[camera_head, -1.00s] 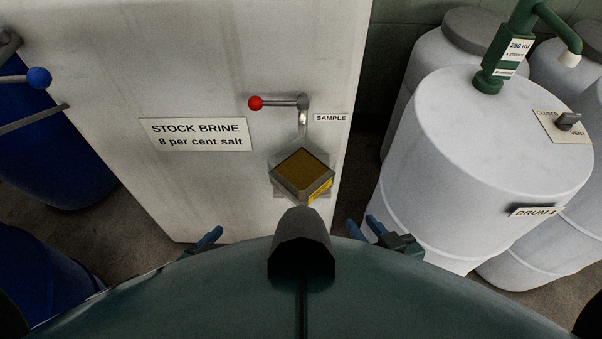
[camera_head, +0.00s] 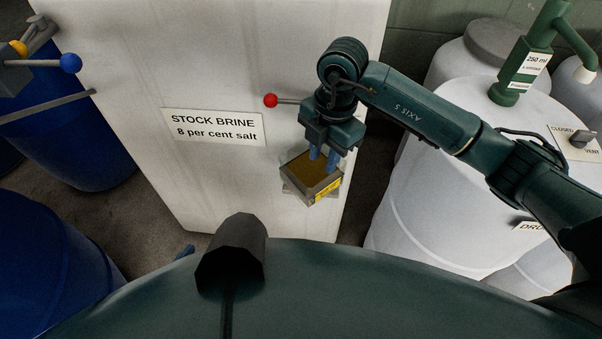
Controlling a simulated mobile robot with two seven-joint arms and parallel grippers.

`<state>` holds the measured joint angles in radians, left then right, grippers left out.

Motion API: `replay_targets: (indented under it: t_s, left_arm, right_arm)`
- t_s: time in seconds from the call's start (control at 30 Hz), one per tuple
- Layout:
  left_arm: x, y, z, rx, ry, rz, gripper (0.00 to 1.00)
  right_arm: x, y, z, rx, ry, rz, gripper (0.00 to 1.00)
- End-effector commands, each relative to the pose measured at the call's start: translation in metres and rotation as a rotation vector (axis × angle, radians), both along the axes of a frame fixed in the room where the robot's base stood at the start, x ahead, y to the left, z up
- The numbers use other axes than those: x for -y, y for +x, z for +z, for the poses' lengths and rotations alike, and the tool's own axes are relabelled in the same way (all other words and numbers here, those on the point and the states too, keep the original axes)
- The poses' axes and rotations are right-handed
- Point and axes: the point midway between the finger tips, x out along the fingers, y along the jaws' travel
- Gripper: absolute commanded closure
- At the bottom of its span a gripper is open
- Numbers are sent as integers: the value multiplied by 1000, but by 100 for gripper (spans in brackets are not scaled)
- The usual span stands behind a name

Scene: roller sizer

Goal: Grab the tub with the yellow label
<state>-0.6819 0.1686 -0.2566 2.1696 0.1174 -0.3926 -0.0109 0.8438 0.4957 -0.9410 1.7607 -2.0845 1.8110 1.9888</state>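The tub with the yellow label (camera_head: 299,172) is a small grey square container with brown contents. It sits against the front of the white stock brine tank, below the red-knobbed tap, and its yellow label (camera_head: 328,188) faces front right. My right gripper (camera_head: 323,160) points down at the tub's back right side. Its two blue fingers show a gap between them, with the tips at or just over the rim. I cannot tell whether they touch or straddle the wall. Only a blue fingertip of my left gripper (camera_head: 186,252) shows above my body's edge.
The white tank (camera_head: 215,60) carries a stock brine sign (camera_head: 213,127) and a red-knobbed lever (camera_head: 271,101). Blue drums (camera_head: 50,265) stand at left. White drums (camera_head: 430,215) with a green dispenser (camera_head: 524,65) stand at right, beneath my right arm.

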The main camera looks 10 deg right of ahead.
Motion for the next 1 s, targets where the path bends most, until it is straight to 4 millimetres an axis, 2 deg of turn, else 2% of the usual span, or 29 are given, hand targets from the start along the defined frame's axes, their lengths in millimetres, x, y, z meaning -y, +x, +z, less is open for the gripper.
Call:
replay_targets:
  t_s: [0.03,0.13,0.43,0.77,1.0]
  left_arm:
    - [0,0,0,-1,1,-1,20]
    - [0,0,-1,0,1,-2,20]
    - [0,0,-2,-1,-1,-2,20]
    - [0,0,-2,-1,-3,-1,20]
    - [0,0,-3,0,-3,-1,20]
  right_arm:
    - [11,7,4,20,-53,-35,71]
    - [20,11,0,33,-99,-70,71]
    - [20,11,-54,31,-97,-70,71]
    - [20,12,-83,32,-95,-68,71]
    - [23,14,-118,32,-94,-69,71]
